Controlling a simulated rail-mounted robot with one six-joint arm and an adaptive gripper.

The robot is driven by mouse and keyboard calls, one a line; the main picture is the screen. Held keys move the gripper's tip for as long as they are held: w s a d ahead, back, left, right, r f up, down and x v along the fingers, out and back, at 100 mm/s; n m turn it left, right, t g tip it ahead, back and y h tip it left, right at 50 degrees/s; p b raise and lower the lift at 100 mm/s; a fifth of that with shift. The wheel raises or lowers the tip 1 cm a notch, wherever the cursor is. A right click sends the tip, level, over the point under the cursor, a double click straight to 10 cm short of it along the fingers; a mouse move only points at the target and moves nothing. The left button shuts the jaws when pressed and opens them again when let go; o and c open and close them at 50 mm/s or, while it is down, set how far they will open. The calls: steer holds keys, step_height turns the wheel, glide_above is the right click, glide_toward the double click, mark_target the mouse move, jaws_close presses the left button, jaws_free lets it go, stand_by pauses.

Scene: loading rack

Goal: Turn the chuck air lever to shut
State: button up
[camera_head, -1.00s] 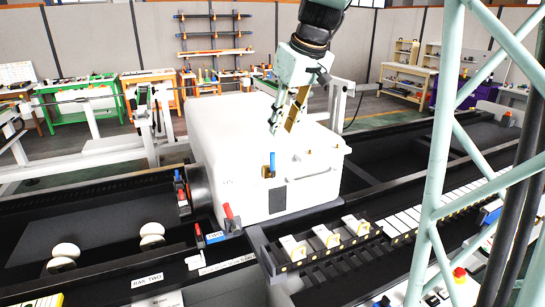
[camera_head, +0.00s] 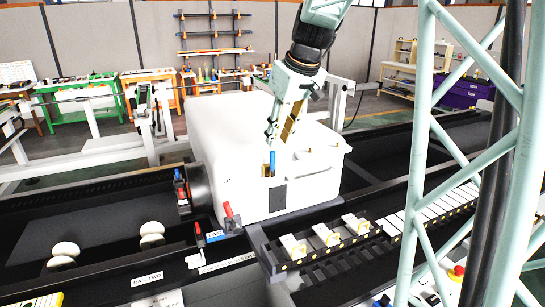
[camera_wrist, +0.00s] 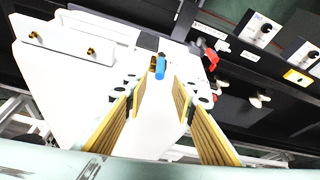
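A blue-handled lever (camera_head: 272,160) stands upright on a small brass-coloured base on the front of the white machine housing (camera_head: 225,130). In the wrist view the blue lever (camera_wrist: 160,68) lies just beyond the fingertips, between the lines of the two fingers. My gripper (camera_head: 281,135) is above the lever, pointing down, and looks apart from it. The wrist view shows my gripper (camera_wrist: 160,90) open and empty, with yellow pads on both fingers. I cannot read a label that says which lever is the chuck air one.
A red-handled lever (camera_head: 230,213) leans at the housing's lower left corner; it also shows in the wrist view (camera_wrist: 211,58). Other small red and blue levers stand by the dark round chuck (camera_head: 199,188). A rack with white blocks (camera_head: 327,236) lies in front.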

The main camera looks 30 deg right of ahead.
mark_target(274, 151)
steer(key=shift+x, duration=4.45)
steer(key=shift+c, duration=0.5)
jaws_close()
